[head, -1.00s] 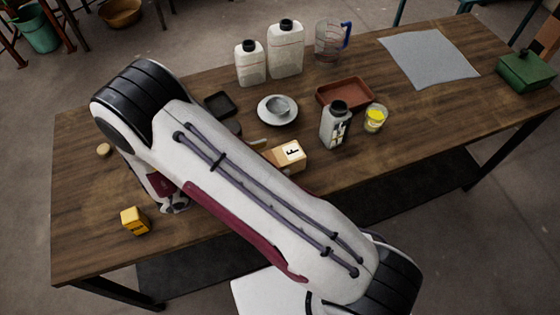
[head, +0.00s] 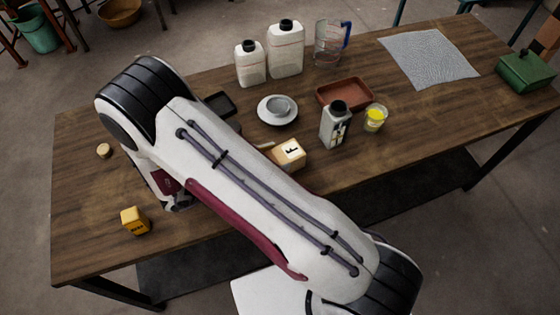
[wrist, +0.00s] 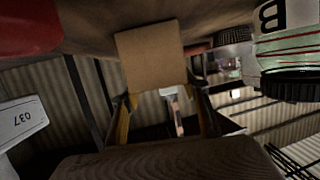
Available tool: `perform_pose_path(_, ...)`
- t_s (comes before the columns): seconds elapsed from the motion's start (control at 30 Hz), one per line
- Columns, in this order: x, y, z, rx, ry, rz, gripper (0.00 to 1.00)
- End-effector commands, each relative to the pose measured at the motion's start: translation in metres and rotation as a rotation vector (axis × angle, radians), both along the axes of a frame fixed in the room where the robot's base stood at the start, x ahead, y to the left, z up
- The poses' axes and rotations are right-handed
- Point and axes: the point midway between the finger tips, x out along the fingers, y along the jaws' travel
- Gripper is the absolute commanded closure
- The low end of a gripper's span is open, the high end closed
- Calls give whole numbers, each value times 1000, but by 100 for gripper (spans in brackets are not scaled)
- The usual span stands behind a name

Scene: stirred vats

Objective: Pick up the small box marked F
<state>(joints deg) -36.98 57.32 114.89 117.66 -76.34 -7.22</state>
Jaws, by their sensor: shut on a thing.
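The small box marked F (head: 291,155) is tan, with a black F on a white label. It shows in the head view at the middle of the table, partly hidden behind my arm. In the wrist view its plain cardboard side (wrist: 150,58) faces me. My gripper (wrist: 158,102) has its fingers closed on this box, one at each side. I cannot tell whether the box is clear of the wooden table (head: 80,190).
A grey bottle (head: 335,126) and a yellow-filled beaker (head: 375,118) stand right of the box. Behind are a white bowl on a saucer (head: 264,118), a rust tray (head: 322,93) and two white jugs (head: 286,55). A yellow box (head: 135,221) stands front left.

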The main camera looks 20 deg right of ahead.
Motion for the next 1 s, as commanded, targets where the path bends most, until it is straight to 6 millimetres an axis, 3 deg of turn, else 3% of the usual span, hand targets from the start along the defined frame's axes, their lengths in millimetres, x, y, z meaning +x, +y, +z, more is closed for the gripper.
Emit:
perform_pose_path(0.57, 1, 0, 12, 1, -2, 0, 86)
perform_pose_path(1.0, 1, 0, 60, 2, -3, 0, 86)
